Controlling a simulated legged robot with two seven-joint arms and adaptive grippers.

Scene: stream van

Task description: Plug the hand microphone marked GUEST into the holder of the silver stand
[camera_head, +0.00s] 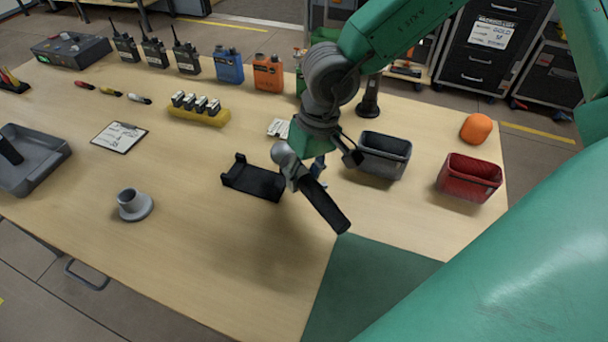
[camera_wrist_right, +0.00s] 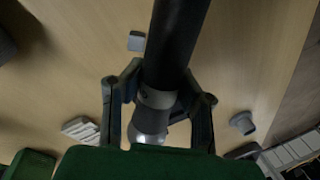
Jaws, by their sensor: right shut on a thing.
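A hand microphone with a black handle (camera_head: 325,207) and a silver head (camera_head: 283,154) is in my right gripper (camera_head: 303,172), above the table. It is tilted, head at the upper left and handle down to the right. In the right wrist view the fingers (camera_wrist_right: 162,95) are shut around it near a pale collar, with the black handle (camera_wrist_right: 176,42) pointing up the picture. No GUEST mark is readable. The silver-grey stand (camera_head: 134,207), a round base with a short upright holder, is on the table to the left, apart from the microphone. My left gripper is out of view.
A black cradle (camera_head: 253,179) lies just left of the microphone. A dark bin (camera_head: 384,155), a red bin (camera_head: 470,178) and an orange ball-like thing (camera_head: 476,128) are at the right. A clipboard (camera_head: 119,137) lies behind the stand. The table's front middle is clear.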

